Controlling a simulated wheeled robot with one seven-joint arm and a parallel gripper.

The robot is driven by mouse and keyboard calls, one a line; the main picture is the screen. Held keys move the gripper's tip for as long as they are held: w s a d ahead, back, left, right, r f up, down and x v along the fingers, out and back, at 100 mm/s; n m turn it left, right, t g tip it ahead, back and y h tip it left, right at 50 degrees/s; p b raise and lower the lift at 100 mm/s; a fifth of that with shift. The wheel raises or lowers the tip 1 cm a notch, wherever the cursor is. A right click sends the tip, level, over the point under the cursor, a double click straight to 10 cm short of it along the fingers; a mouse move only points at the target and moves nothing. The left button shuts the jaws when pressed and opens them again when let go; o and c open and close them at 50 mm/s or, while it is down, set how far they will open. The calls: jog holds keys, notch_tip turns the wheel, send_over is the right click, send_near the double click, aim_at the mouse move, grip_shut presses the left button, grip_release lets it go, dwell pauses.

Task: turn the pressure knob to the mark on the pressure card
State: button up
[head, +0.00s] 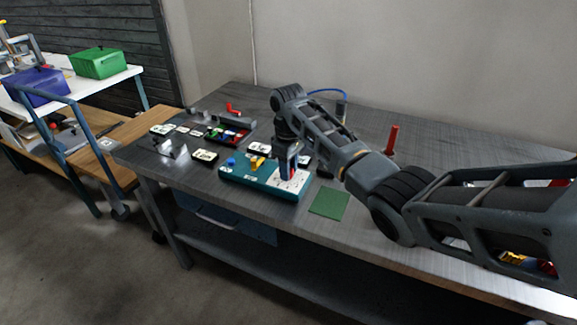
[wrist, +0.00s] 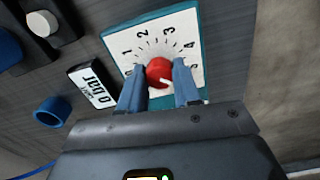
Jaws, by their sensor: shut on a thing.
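The red pressure knob (wrist: 158,72) sits in the middle of a white dial plate (wrist: 187,22) in the wrist view. Numerals rise clockwise around it, with 1 to 4 readable. A pale mark shows on the knob's lower right; I cannot tell which number it points at. My gripper (wrist: 160,84) is shut on the knob, one finger on each side. A black-edged card (wrist: 93,84) left of the dial seems to read "0 bar".
A blue knob (head: 231,161) and a yellow handle (head: 257,162) are on the same panel. Several cards and a dark tray of small parts lie to the left. A green mat (head: 329,204) lies right of the panel; a red post (head: 391,139) stands behind my arm.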

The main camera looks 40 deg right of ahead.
jog(key=o, duration=1.1)
jog(key=shift+c, duration=0.2)
notch_tip(320, 180, up, 8)
jog(key=shift+f+b, duration=0.1)
jog(key=shift+b, duration=0.2)
